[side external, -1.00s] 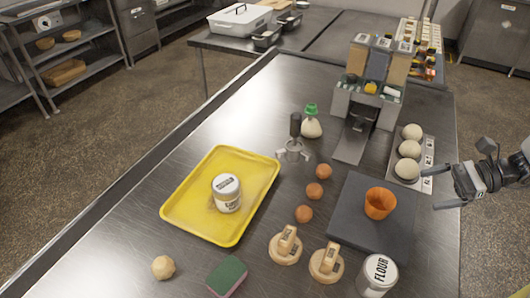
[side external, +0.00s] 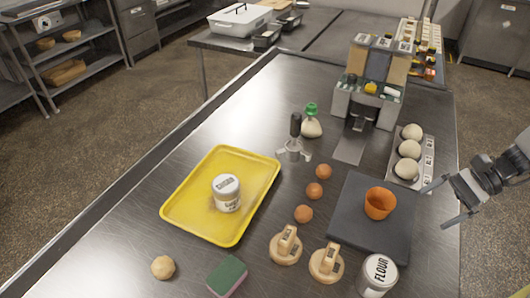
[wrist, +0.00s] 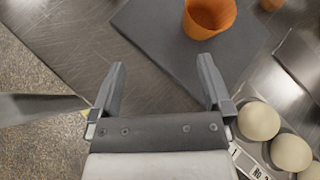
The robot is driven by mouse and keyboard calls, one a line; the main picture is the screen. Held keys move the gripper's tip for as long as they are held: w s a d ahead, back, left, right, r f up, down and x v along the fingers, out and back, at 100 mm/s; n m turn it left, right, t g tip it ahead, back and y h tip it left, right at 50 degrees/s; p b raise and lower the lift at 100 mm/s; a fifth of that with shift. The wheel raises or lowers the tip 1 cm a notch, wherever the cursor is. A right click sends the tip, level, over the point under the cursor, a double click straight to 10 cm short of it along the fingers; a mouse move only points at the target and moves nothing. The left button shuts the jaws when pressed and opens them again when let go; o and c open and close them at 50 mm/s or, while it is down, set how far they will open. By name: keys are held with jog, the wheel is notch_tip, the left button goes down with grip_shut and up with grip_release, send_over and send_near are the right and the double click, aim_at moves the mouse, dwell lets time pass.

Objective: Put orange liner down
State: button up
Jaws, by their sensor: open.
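In the wrist view the liner (wrist: 209,18) shows at the top, beyond my fingertips and on the dark mat (wrist: 165,35). My gripper (side external: 437,205) is open and empty to the right of the liner, apart from it, at the table's right edge. In the wrist view my gripper (wrist: 162,75) has its two fingers spread wide with nothing between them.
Dough balls (side external: 409,149) sit in a numbered tray behind my gripper. A yellow tray (side external: 246,228) holds a white jar (side external: 226,192).

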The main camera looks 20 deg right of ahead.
jog(key=s+n+g+h, duration=0.1)
jog(key=n, duration=0.1)
jog(key=s+n+g+h, duration=0.1)
jog(key=s+f+n+h, duration=0.1)
jog(key=n+h, duration=0.1)
jog(key=shift+d+f+n+g, duration=0.1)
jog(key=shift+d+n+g, duration=0.05)
jog(key=shift+n+g, duration=0.2)
jog(key=shift+s+d+n+h, duration=0.1)
jog(key=shift+d+n+h, duration=0.2)
jog(key=shift+n+h, duration=0.55)
jog(key=shift+d+n+h, duration=0.3)
jog(key=shift+n+h, duration=0.35)
jog(key=shift+n, duration=0.15)
jog(key=w+n+t+h, duration=0.1)
jog(key=n, duration=0.1)
jog(key=w+r+n+h, duration=0.1)
jog(key=n, duration=0.1)
jog(key=w+d+r+n+t+h, duration=0.1)
jog(key=n, duration=0.1)
jog(key=shift+w+t+h, duration=0.15)
jog(key=shift+t+h, duration=0.15)
jog(key=shift+t, duration=0.05)
jog(key=shift+w+a+r+n+t, duration=0.15)
jog(key=shift+w+r+n+t, duration=0.4)
jog(key=shift+n, duration=0.35)
jog(key=c, duration=0.7)
jog(key=shift+a, duration=0.1)
